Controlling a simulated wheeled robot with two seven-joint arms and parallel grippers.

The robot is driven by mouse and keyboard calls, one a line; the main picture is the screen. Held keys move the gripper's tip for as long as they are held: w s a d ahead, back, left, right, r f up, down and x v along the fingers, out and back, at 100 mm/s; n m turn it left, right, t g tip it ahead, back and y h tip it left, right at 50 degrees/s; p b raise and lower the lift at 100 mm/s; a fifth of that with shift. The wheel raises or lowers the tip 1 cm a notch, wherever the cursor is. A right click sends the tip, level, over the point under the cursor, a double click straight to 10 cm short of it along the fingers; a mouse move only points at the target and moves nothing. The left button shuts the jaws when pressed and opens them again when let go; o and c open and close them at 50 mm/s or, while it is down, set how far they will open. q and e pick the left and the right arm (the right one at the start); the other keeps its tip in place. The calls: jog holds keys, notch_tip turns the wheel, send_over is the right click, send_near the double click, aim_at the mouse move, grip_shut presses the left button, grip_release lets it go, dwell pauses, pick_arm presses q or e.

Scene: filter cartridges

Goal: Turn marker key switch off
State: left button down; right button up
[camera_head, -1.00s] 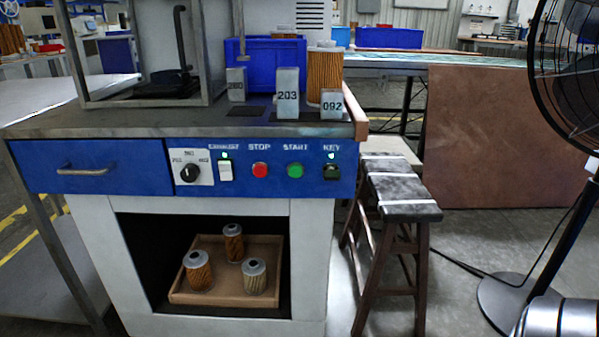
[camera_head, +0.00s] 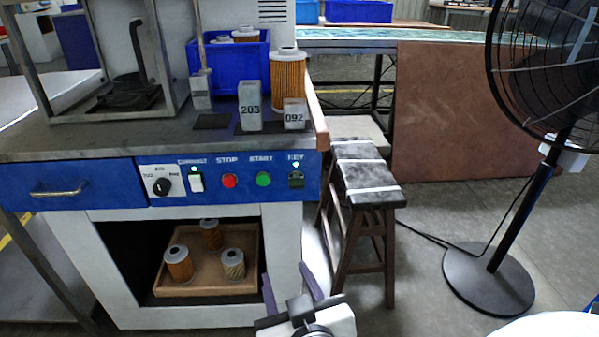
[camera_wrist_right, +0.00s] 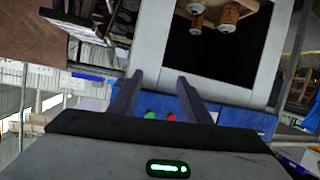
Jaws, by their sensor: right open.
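The key switch (camera_head: 296,180) is a dark square switch under the word KEY, at the right end of the blue panel (camera_head: 110,183). The key switch is not clear in that view. My left gripper is not in view.
A rotary dial (camera_head: 162,186), a white rocker switch (camera_head: 196,183), a red stop button (camera_head: 230,181) and a green start button (camera_head: 263,179) share the panel. A stool (camera_head: 366,185) stands close right of the cabinet. A fan (camera_head: 488,278) stands farther right.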

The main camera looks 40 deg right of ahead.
aim_at(297, 188)
jog(key=d+r+m+t+h+p, duration=0.2)
jog(key=d+r+m+h, duration=0.15)
jog(key=r, duration=0.65)
jog(key=shift+h, duration=0.55)
jog(key=x, duration=0.9)
jog(key=shift+w+r+b, duration=0.15)
jog(key=shift+w+b, duration=0.2)
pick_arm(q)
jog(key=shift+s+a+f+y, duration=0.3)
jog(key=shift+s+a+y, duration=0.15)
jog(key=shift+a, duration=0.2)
pick_arm(e)
jog(key=shift+n, duration=0.25)
jog(key=c, duration=1)
jog(key=shift+c, duration=0.2)
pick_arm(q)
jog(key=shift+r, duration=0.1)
